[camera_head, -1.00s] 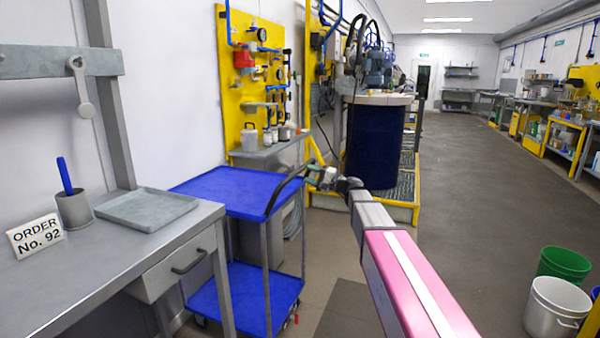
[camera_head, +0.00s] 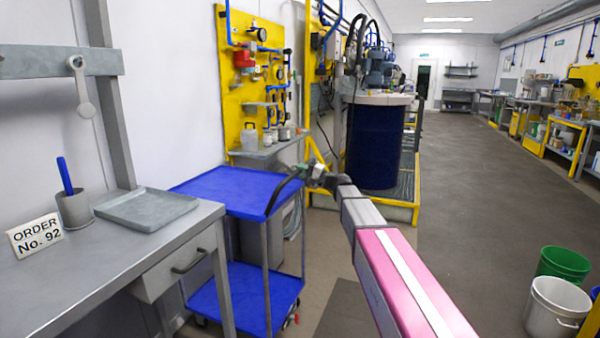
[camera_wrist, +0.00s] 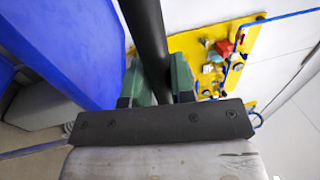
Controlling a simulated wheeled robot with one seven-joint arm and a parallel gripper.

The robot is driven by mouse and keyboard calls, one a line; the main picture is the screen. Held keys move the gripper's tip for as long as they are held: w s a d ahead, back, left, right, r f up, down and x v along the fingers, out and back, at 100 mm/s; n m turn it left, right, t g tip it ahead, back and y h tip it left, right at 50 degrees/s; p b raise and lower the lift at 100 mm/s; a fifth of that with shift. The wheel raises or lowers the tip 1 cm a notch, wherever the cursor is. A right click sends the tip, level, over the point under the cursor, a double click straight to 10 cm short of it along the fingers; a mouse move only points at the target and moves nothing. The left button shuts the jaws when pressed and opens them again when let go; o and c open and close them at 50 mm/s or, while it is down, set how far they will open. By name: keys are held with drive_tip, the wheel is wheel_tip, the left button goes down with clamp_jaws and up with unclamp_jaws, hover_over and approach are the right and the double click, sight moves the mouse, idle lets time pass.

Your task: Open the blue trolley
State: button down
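The blue trolley (camera_head: 222,192) stands beside the grey workbench, with a blue top tray and a blue lower shelf (camera_head: 245,296). Its dark curved handle (camera_head: 283,189) rises at the right end of the top. My gripper (camera_head: 312,174) is at the upper end of this handle. In the wrist view the black handle bar (camera_wrist: 148,35) runs between the green fingers of my gripper (camera_wrist: 160,84). A finger lies against each side of the bar, so the gripper looks shut on it. The blue trolley surface (camera_wrist: 70,45) fills the upper left there.
The grey workbench (camera_head: 110,240) with a drawer is close on the trolley's left. A yellow panel (camera_head: 250,75) with pipes and a dark blue drum (camera_head: 375,145) stand behind. Green (camera_head: 563,263) and white buckets (camera_head: 556,306) are at right. The floor between is clear.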

drive_tip(key=r+v, duration=0.3)
drive_tip(key=v, duration=1.3)
drive_tip(key=d+r+v, duration=0.1)
drive_tip(key=r+v, duration=0.2)
drive_tip(key=v, duration=1.4)
drive_tip(key=shift+s+d, duration=0.25)
drive_tip(key=shift+d, duration=0.1)
drive_tip(key=shift+r, duration=0.1)
drive_tip(key=c, duration=1)
unclamp_jaws()
drive_tip(key=shift+o, duration=0.2)
drive_tip(key=v, duration=1)
drive_tip(key=shift+d, duration=0.4)
drive_tip(key=shift+s+d, duration=0.1)
